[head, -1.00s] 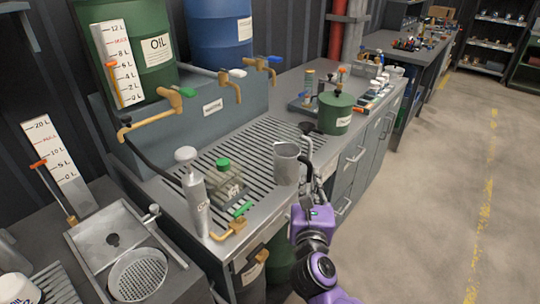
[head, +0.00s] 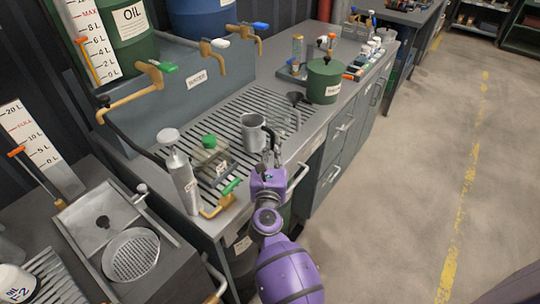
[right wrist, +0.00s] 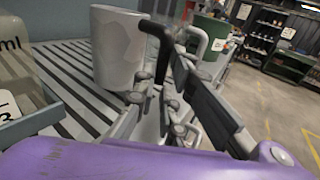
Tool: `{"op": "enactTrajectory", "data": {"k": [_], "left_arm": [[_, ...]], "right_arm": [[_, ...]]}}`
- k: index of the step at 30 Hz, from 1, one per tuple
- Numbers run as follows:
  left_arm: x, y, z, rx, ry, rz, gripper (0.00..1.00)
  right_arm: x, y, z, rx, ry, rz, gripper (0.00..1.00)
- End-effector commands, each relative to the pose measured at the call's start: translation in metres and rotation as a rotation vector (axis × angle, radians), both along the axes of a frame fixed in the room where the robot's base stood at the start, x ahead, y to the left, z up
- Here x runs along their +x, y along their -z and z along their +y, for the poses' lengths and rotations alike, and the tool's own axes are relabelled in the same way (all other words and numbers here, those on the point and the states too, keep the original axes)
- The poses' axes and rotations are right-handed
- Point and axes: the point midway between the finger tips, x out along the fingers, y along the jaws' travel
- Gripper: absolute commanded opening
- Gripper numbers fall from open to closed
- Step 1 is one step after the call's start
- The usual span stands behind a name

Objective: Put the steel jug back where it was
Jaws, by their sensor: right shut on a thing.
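The steel jug (head: 253,133) is a grey, upright, open-topped cup over the slatted drain grate (head: 232,127) on the bench. In the right wrist view the jug (right wrist: 117,50) stands close beside the fingers, with its black handle (right wrist: 157,45) between them. My right gripper (head: 270,160) comes in from the front edge of the bench and is shut on the jug's handle. I cannot tell whether the jug's base touches the grate or is just above it. My left gripper is out of view.
Left of the jug stand a square green-capped container (head: 208,160) and a grey cylinder bottle (head: 180,178). A black funnel (head: 297,99) and a green can (head: 324,80) are behind right. Brass taps (head: 215,54) overhang the grate's back.

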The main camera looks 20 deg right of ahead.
Motion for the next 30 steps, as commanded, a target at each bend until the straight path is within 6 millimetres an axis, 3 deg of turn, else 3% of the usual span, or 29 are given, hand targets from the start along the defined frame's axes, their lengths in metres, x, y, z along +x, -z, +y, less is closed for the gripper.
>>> {"op": "enactTrajectory", "data": {"k": [1,3,10,17,18,21,30], "left_arm": [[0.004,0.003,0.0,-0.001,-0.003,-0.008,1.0],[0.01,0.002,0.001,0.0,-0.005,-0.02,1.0],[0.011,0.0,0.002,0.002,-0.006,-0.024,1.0],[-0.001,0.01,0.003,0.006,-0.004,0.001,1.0],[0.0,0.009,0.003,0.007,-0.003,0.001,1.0],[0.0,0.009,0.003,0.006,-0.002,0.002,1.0],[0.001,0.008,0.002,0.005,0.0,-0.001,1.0]], "right_arm": [[0.0,0.013,0.001,-0.004,-0.003,0.006,0.0],[0.0,0.017,0.001,-0.002,-0.003,0.003,0.0],[0.001,0.014,0.001,0.001,-0.001,-0.004,0.0],[0.0,0.022,0.001,0.001,-0.001,0.0,0.0],[0.0,0.021,0.0,0.0,-0.001,0.0,0.15],[0.0,0.02,0.001,0.0,-0.001,-0.002,0.28],[0.0,0.019,0.0,0.0,-0.001,-0.002,0.3]]}}
